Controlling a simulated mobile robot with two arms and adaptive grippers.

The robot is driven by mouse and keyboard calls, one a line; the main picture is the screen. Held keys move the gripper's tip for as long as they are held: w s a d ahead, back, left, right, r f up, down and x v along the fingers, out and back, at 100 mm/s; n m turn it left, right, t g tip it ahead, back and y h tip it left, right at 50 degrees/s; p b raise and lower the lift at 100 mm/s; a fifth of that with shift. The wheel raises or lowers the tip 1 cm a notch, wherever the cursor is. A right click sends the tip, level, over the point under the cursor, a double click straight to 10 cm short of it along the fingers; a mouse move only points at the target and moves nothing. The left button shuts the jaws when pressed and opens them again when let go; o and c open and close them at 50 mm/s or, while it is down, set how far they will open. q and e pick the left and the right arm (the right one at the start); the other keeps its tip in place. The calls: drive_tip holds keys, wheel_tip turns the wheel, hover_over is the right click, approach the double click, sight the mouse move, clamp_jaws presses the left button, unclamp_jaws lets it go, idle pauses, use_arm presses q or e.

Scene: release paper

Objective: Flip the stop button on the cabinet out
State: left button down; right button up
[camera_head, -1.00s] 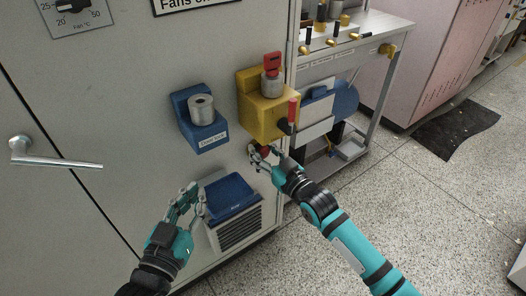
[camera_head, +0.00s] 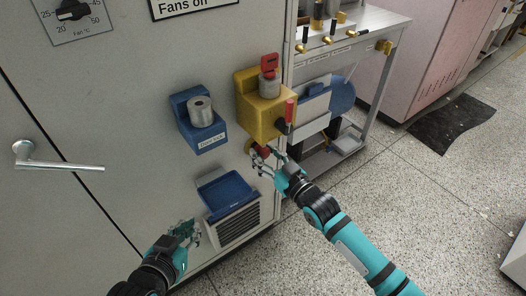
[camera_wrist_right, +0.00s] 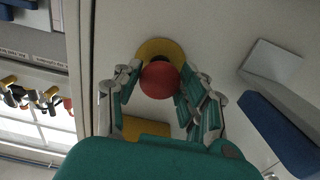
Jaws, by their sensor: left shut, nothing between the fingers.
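The stop button (camera_wrist_right: 160,80) is a round red knob on a yellow ring on the cabinet front. In the head view the red button (camera_head: 262,151) shows only partly, below the yellow box, behind the fingers of my right gripper (camera_head: 264,160). In the right wrist view the fingers of my right gripper (camera_wrist_right: 161,84) are on both sides of the knob and appear to touch its edges. My left gripper (camera_head: 190,232) is shut and empty, low in front of the cabinet (camera_head: 140,120), left of the vent.
A yellow box (camera_head: 262,108) with a red key and a red-handled switch juts out above the button. A blue holder (camera_head: 198,122) is left of it. A blue tray (camera_head: 228,193) sits above the vent (camera_head: 236,224). Open floor (camera_head: 400,215) lies to the right.

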drive_tip(key=o, duration=0.3)
drive_tip(key=shift+s+d+r, duration=0.15)
drive_tip(key=shift+d, duration=0.1)
drive_tip(key=shift+o, duration=0.2)
drive_tip(key=shift+a, duration=0.15)
drive_tip(key=v, duration=1.2)
